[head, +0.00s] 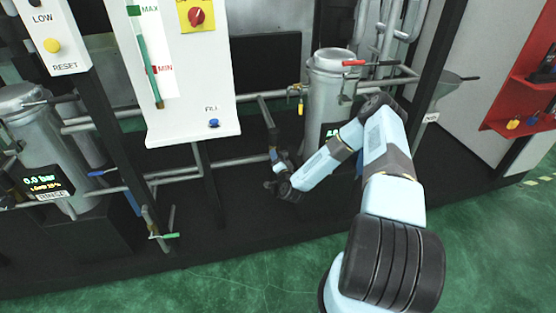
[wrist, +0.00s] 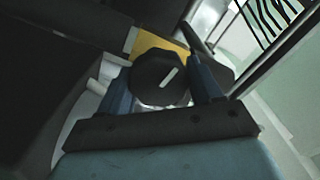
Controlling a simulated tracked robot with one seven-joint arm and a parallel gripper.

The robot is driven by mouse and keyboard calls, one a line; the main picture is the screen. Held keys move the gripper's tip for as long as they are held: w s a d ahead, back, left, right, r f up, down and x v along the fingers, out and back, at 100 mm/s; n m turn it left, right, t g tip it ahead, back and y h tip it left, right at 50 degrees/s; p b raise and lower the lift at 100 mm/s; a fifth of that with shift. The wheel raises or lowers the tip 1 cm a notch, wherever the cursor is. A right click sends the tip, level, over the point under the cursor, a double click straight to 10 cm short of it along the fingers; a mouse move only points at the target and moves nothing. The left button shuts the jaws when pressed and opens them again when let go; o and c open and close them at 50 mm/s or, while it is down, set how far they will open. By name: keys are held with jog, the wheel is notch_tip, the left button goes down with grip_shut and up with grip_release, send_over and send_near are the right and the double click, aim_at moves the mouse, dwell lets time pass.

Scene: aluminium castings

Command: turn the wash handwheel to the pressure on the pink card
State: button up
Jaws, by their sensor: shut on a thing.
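In the wrist view a black, many-sided handwheel (wrist: 153,82) with a white pointer mark sits between the two blue fingers of my gripper (wrist: 162,86). The fingers are shut on its sides. In the head view my gripper (head: 276,158) is low in front of the piping, left of the right-hand grey filter housing (head: 325,95). The handwheel is hidden there behind my gripper and wrist. A green-lit display (head: 327,131) on that housing is mostly covered by my arm, so its reading cannot be told. I cannot make out a pink card in either view.
A left housing (head: 28,125) carries a display (head: 47,181) reading 0.0 bar, labelled RINSE. A white panel (head: 190,115) with a level gauge (head: 146,60) hangs left of my gripper. Pipes (head: 250,158) run close by. Green floor (head: 230,275) in front is clear.

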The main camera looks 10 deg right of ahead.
jog(key=shift+d+f, duration=0.1)
jog(key=shift+d, duration=0.15)
jog(key=o, duration=0.7)
jog(key=shift+o, duration=1.3)
jog(key=shift+a, duration=0.1)
jog(key=shift+s, duration=0.1)
jog(key=s, duration=1.3)
jog(key=shift+s, duration=0.3)
